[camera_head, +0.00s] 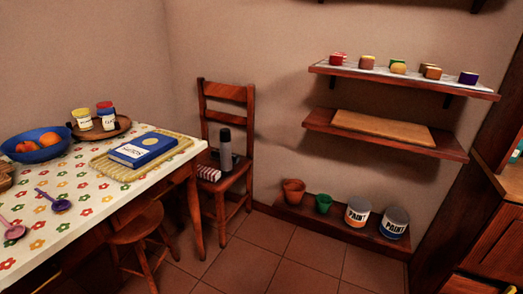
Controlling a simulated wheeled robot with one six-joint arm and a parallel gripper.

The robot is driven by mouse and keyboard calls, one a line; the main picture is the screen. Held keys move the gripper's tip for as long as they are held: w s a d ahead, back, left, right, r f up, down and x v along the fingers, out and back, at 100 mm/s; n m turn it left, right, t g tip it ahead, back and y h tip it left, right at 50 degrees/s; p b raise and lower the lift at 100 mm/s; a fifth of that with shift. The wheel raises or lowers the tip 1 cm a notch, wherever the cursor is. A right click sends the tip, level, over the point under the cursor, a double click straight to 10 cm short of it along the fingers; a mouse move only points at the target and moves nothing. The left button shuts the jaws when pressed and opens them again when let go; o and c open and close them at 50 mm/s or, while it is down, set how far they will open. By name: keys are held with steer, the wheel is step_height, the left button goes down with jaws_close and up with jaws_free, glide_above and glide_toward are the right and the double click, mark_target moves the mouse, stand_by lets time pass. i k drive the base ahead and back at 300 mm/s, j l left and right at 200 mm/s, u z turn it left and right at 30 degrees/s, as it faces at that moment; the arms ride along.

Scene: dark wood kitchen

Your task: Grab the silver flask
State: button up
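A silver-grey flask (225,150) with a dark top stands upright on the seat of a wooden chair (237,176) in the corner, near the middle of the view. A red-and-white striped item (208,173) lies beside it on the seat, to its left. My gripper does not show in this view, so I cannot see whether it is open or shut.
A table (98,212) with a flowered cloth, a blue book (142,149) and a blue fruit bowl (36,146) fills the left. A stool (133,228) stands by it. Wall shelves (399,77) and a low ledge (335,222) with pots and paint cans are right. Tiled floor is clear.

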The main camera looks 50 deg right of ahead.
mark_target(226, 147)
steer(key=z, duration=1.2)
steer(key=i+l+u, duration=0.15)
steer(key=i+l, duration=0.15)
steer(key=i+l+u, duration=0.15)
steer(key=i+l, duration=0.25)
steer(key=i+l+u, duration=0.15)
steer(key=i+l, duration=0.2)
steer(key=i+l+u, duration=0.15)
steer(key=i+l, duration=0.2)
steer(key=i+l+u, duration=0.15)
steer(key=l, duration=0.45)
steer(key=i+l+u, duration=0.1)
steer(key=i+l, duration=0.25)
steer(key=l, duration=0.15)
